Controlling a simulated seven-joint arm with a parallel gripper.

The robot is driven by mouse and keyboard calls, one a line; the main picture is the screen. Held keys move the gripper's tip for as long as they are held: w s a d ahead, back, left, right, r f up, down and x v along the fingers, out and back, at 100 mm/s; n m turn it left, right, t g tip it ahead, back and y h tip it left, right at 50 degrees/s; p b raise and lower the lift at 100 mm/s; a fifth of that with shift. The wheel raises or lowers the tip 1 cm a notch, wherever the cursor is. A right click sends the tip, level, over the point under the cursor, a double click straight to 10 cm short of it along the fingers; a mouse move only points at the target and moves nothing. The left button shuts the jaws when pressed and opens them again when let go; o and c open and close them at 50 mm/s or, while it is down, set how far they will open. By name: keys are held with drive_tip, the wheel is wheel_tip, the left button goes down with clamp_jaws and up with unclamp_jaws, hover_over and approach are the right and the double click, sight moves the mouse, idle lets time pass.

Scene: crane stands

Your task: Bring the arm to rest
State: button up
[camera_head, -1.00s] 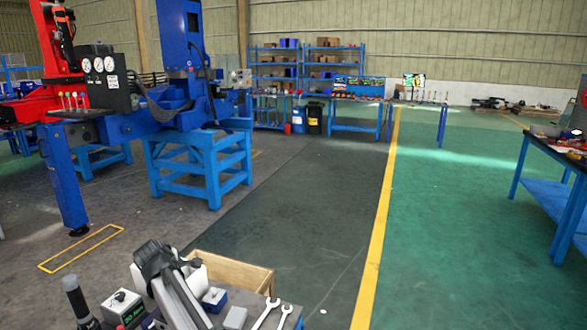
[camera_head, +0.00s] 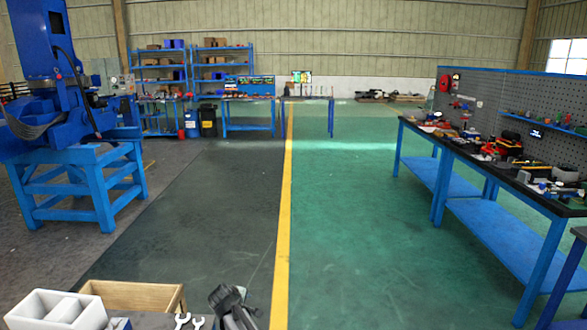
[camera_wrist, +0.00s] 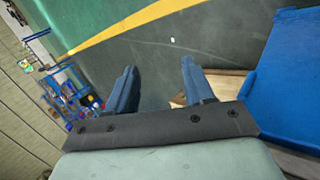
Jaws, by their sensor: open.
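My gripper shows in the wrist view (camera_wrist: 158,78), its two dark blue fingers spread apart with nothing between them. Beyond the fingertips is dark floor. In the head view the dark end of my arm (camera_head: 234,306) is at the bottom edge, just right of two wrenches (camera_head: 183,320) and cut off by the frame. The finger tips cannot be made out there.
A wooden box (camera_head: 160,297) and a white divided holder (camera_head: 58,312) stand at the bottom left, near my arm. A blue workbench (camera_head: 470,215) with tools is at the right. A blue stand (camera_head: 75,170) is at the left. Open floor lies between.

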drive_tip(key=s+d+f+m+g+h, duration=0.1)
drive_tip(key=s+d+f+m+g, duration=0.65)
drive_tip(key=s+d+f, duration=1.65)
drive_tip(key=s+d+f+m+g, duration=0.2)
drive_tip(key=s+d, duration=0.1)
drive_tip(key=s, duration=0.6)
drive_tip(key=s+d+f+m+g+y, duration=0.1)
drive_tip(key=s+d+f+m+g, duration=0.1)
drive_tip(key=s, duration=0.8)
drive_tip(key=s+d+f+m+g+y, duration=0.1)
drive_tip(key=s+d+f+m+g, duration=0.2)
drive_tip(key=s, duration=0.6)
drive_tip(key=shift+s+d+f+m, duration=0.15)
drive_tip(key=shift+d+f+m, duration=0.25)
drive_tip(key=shift+d, duration=0.8)
